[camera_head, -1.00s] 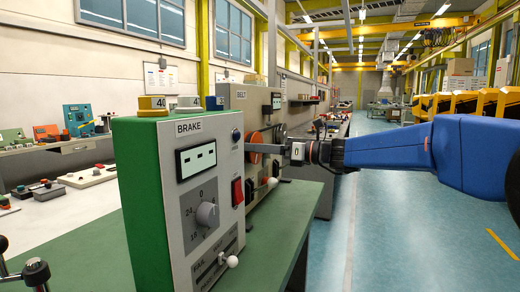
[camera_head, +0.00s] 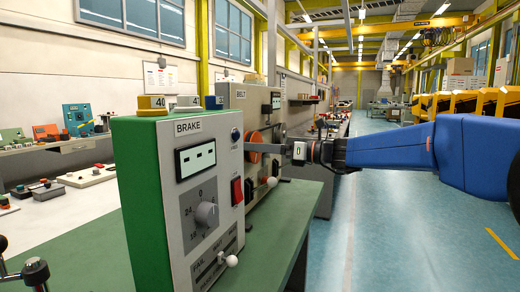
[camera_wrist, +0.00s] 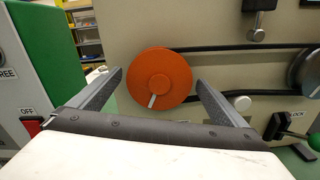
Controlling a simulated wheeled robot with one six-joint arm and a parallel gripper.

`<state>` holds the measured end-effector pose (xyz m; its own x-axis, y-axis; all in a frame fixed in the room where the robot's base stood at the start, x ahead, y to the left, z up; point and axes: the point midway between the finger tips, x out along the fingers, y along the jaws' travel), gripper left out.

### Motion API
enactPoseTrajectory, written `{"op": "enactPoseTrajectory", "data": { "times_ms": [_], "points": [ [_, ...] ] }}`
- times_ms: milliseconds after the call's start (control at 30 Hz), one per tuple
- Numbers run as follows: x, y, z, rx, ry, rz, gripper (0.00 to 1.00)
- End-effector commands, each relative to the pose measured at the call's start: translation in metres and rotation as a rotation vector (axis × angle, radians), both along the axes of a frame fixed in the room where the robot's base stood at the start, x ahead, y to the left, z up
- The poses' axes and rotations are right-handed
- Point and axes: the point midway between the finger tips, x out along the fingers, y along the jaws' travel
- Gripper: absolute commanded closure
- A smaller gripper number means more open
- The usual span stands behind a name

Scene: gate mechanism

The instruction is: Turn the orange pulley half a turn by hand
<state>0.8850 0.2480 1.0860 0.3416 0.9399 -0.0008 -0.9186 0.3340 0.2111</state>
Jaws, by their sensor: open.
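The orange pulley (camera_wrist: 160,77) is a round disc on the front of a beige panel, with a raised hub and a white mark pointing down and slightly left. It also shows partly in the head view (camera_head: 257,138), behind the brake box. My gripper (camera_wrist: 158,84) is open, with one finger on either side of the pulley in the wrist view. I cannot tell whether the fingers touch its rim. In the head view my gripper (camera_head: 272,148) reaches in from the right at the pulley, and its fingertips are partly hidden.
The green and grey brake box (camera_head: 190,185) stands close on the left, with a knob and a red switch. The aisle floor at right is clear.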

Motion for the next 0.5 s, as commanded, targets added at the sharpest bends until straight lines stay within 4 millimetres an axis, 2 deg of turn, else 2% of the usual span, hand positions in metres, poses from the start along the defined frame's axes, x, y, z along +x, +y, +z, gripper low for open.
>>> {"op": "enactPoseTrajectory", "data": {
  "times_ms": [500],
  "points": [
    [-0.029,-0.083,0.0,-0.001,-0.001,-0.003,0.04]
  ]
}}
